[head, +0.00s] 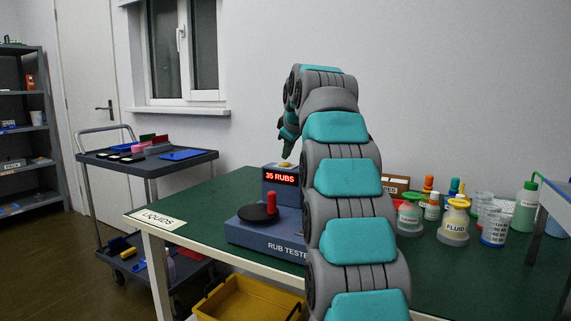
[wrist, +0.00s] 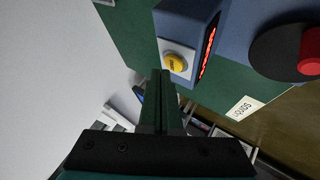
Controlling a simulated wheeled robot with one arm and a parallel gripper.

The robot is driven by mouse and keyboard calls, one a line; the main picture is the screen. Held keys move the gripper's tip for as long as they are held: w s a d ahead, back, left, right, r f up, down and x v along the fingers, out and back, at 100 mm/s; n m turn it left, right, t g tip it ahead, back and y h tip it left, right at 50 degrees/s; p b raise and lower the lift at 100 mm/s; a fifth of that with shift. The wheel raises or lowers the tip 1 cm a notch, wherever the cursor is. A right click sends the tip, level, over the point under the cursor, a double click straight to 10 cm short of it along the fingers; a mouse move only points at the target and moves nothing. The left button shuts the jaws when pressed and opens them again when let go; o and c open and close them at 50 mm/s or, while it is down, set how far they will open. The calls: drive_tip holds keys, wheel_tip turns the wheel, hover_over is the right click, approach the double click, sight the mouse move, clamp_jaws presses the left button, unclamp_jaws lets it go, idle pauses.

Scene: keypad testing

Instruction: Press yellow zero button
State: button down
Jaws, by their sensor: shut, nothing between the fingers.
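The yellow zero button (wrist: 175,64) is round with dark lettering and sits on a white square plate on top of the blue display box (wrist: 192,18). In the head view the button (head: 285,164) shows as a small yellow cap on the box (head: 277,190), whose red display reads "35 RUBS". My gripper (wrist: 163,75) is shut and empty. Its fingertips show just beside the button's lower left edge in the wrist view. In the head view my gripper (head: 287,150) points down above the button; I cannot tell whether it touches.
The rub tester base (head: 262,240) carries a black disc (head: 258,215) with a red knob (head: 271,203). A cart (head: 180,165) stands at left, and a yellow bin (head: 245,300) below.

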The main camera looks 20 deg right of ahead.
drive_tip(key=shift+f, duration=0.4)
drive_tip(key=shift+f+b, duration=0.1)
drive_tip(key=shift+b, duration=0.2)
drive_tip(key=shift+r+p, duration=0.5)
drive_tip(key=shift+r, duration=0.05)
idle(0.8)
